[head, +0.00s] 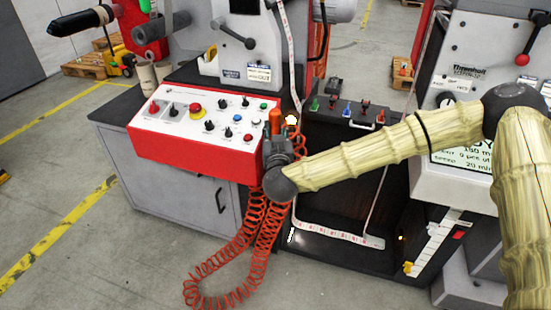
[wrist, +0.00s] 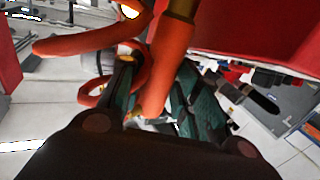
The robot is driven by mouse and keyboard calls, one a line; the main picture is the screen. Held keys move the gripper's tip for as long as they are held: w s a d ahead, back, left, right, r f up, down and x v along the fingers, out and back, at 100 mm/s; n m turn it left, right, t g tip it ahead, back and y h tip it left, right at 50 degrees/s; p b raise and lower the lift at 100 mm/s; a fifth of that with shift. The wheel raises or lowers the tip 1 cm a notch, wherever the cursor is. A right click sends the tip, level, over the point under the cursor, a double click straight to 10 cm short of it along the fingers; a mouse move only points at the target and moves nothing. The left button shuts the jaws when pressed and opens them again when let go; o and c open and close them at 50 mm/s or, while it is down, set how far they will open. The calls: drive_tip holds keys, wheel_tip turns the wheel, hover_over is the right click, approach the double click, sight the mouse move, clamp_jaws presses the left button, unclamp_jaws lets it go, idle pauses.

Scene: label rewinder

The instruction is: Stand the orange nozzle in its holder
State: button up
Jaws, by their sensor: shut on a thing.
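The orange nozzle (head: 275,120) stands roughly upright at the right end of the red control box. My gripper (head: 277,143) is shut on it, just below its orange upper part. In the wrist view the orange nozzle (wrist: 168,65) runs between the dark green finger pads of my gripper (wrist: 160,105). A red coiled hose (head: 258,235) hangs below my gripper in a long loop, and orange coils also cross the wrist view. I cannot make out the holder clearly; a small bright spot shows just right of the nozzle.
The red control box (head: 195,145) with knobs and buttons is close on the left. A black unit (head: 335,165) with coloured levers stands on the right, with a white label strip (head: 340,236) looping down. The floor at front left is clear.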

drive_tip(key=shift+f, duration=4.95)
drive_tip(key=o, duration=0.8)
drive_tip(key=shift+f, duration=0.1)
drive_tip(key=shift+o, duration=0.2)
drive_tip(key=s, duration=1.2)
drive_tip(key=shift+d+b, duration=0.3)
drive_tip(key=shift+d, duration=0.15)
